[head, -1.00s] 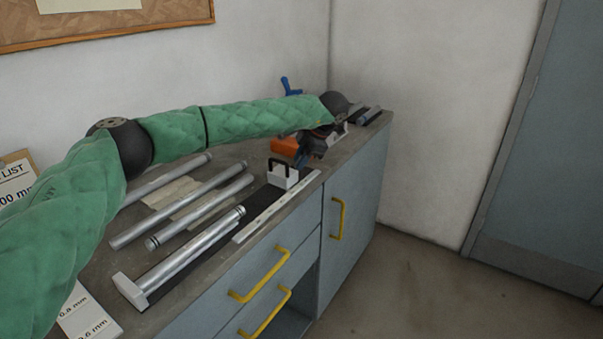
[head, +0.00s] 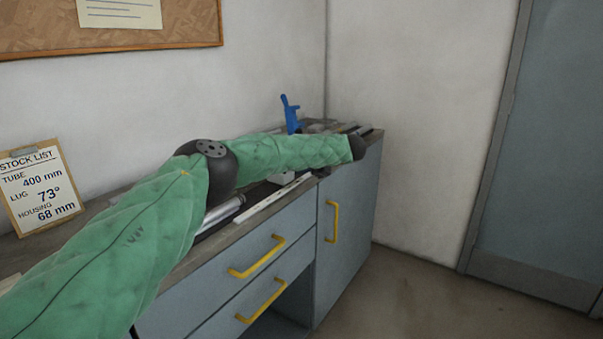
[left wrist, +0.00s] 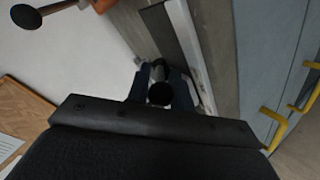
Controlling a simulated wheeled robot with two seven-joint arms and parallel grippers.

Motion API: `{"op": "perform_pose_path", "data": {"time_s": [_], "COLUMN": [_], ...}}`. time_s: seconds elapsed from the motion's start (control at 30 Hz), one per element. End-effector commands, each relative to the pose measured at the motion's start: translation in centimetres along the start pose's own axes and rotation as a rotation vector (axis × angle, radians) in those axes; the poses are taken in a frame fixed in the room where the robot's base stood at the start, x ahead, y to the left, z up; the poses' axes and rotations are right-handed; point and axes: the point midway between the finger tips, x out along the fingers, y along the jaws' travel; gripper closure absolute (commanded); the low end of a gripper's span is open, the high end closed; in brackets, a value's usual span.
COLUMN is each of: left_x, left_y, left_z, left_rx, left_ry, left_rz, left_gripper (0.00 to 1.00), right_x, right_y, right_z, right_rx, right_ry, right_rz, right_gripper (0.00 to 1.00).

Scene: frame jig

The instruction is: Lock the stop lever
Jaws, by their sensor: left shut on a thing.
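My left gripper (left wrist: 160,82) shows in the left wrist view, its dark blue fingers on either side of a short grey cylinder with a dark round end (left wrist: 160,94). It is shut on this piece; whether it is the stop lever's handle I cannot tell. A black knob on a brown rod (left wrist: 26,16) sticks out at the top left, close to an orange part (left wrist: 103,4). In the head view my green left arm hides the gripper and most of the jig. My right gripper is not in view.
A metal tube (head: 224,211) and a pale scale strip (head: 262,202) lie along the bench's front. A blue upright tool (head: 290,114) stands at the back. A stock list board (head: 40,188) leans on the wall at left. Yellow drawer handles (head: 257,258) jut from the cabinet.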

Motion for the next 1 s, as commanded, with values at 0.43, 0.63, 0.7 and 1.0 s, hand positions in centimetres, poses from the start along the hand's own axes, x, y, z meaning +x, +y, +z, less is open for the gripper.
{"op": "perform_pose_path", "data": {"time_s": [0.43, 0.63, 0.7, 1.0], "left_x": [0.3, 0.3, 0.3, 0.3], "left_y": [-0.6, -0.7, -0.7, -0.7], "left_z": [0.9, 0.9, 0.9, 0.9], "left_rx": [-0.011, -0.012, -0.012, -0.012], "left_ry": [0.115, 0.126, 0.127, 0.126], "left_rz": [0.137, 0.152, 0.153, 0.152], "left_gripper": [1.00, 1.00, 1.00, 0.70], "right_x": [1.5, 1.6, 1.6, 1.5], "right_y": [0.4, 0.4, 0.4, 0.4], "right_z": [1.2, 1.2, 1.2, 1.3], "right_rx": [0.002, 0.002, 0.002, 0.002], "right_ry": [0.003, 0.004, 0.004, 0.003], "right_rz": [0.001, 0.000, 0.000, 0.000], "right_gripper": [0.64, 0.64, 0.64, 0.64]}}
